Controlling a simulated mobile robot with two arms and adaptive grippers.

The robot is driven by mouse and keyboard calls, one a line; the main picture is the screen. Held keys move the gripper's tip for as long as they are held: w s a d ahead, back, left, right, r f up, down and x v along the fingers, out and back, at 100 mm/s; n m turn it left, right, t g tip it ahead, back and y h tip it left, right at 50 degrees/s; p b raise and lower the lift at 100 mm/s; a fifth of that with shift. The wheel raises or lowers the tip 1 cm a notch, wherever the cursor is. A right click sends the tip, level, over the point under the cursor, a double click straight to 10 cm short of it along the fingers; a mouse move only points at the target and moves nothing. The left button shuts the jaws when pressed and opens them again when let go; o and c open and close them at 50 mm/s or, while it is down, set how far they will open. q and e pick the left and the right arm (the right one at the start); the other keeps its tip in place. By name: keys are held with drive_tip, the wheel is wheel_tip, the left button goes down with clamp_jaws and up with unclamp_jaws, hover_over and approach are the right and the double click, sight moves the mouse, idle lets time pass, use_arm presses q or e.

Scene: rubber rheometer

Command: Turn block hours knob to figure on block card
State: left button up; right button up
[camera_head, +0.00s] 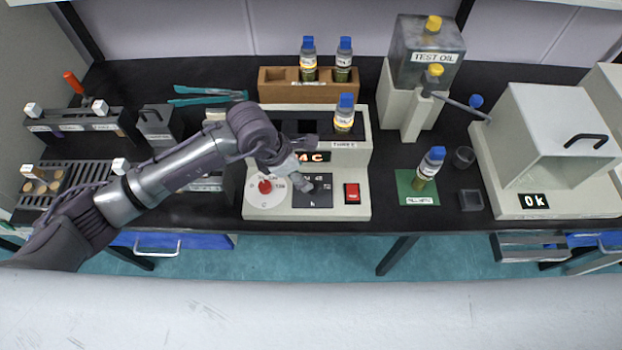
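The pale block unit (257,208) stands at the middle front of the bench. On its front are a white dial with a red knob (265,186) and a dark panel (313,202) with light figures and an "h". My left gripper (304,186) reaches in from the left, its tips over the upper left of the dark panel. It hides part of that panel, so I cannot make out the hours knob, or whether the fingers touch or grip it. A small label (343,145) on the block's top is too small to read surely; I cannot identify the block card. My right gripper is out of view.
A blue-capped bottle (344,118) stands in the block's top. A red switch (352,193) is right of the dark panel. A wooden rack (277,92) is behind. Another bottle (428,168) is on a green mat (408,193) at the right.

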use_arm(q)
drive_tip(key=p+x, duration=0.1)
drive_tip(key=x, duration=0.6)
drive_tip(key=shift+d+f, duration=0.15)
clamp_jaws()
drive_tip(key=shift+f+m+b, duration=0.15)
drive_tip(key=shift+m+b, duration=0.25)
drive_tip(key=shift+b, duration=0.35)
drive_tip(key=m+g+b, duration=0.1)
drive_tip(key=m+b, duration=0.1)
drive_tip(key=b, duration=0.3)
drive_tip(key=m+g+b, duration=0.1)
drive_tip(key=m+b, duration=0.2)
drive_tip(key=b, duration=0.2)
drive_tip(key=m+g+b, duration=0.1)
drive_tip(key=m+b, duration=0.2)
drive_tip(key=b, duration=0.1)
drive_tip(key=shift+w+f+b, duration=0.1)
drive_tip(key=shift+w+b, duration=0.15)
drive_tip(key=shift+b, duration=0.15)
drive_tip(key=shift+m+g+b, duration=0.3)
drive_tip(key=shift+m+b, duration=0.2)
drive_tip(key=shift+b, duration=0.35)
drive_tip(key=shift+r, duration=0.25)
